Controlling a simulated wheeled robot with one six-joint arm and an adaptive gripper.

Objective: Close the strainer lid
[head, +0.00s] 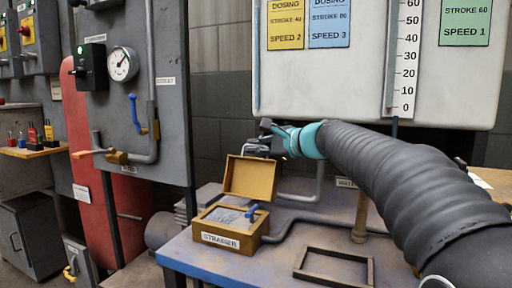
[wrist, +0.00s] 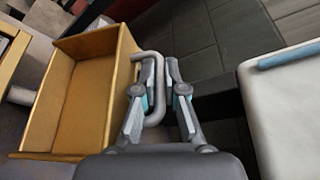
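The strainer (head: 228,240) is an open yellow-brown box with a label on its front, standing on the blue-grey bench. Its lid (head: 250,178) stands raised, roughly upright, at the back of the box. In the wrist view the lid (wrist: 75,95) fills the left side, its hollow inner side showing. A grey loop handle (wrist: 159,90) sticks out from the lid's right edge. My gripper (wrist: 161,72) has one finger inside the loop and one outside, closed up around the bar. In the head view my gripper (head: 264,143) is behind and above the lid, its fingers partly hidden.
A blue-handled valve (head: 252,210) sits at the box's right side, with a grey pipe (head: 300,222) running from it. An empty dark frame (head: 335,267) lies on the bench to the right. A white gauge board (head: 375,90) stands behind my arm. A grey panel (head: 140,100) stands at left.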

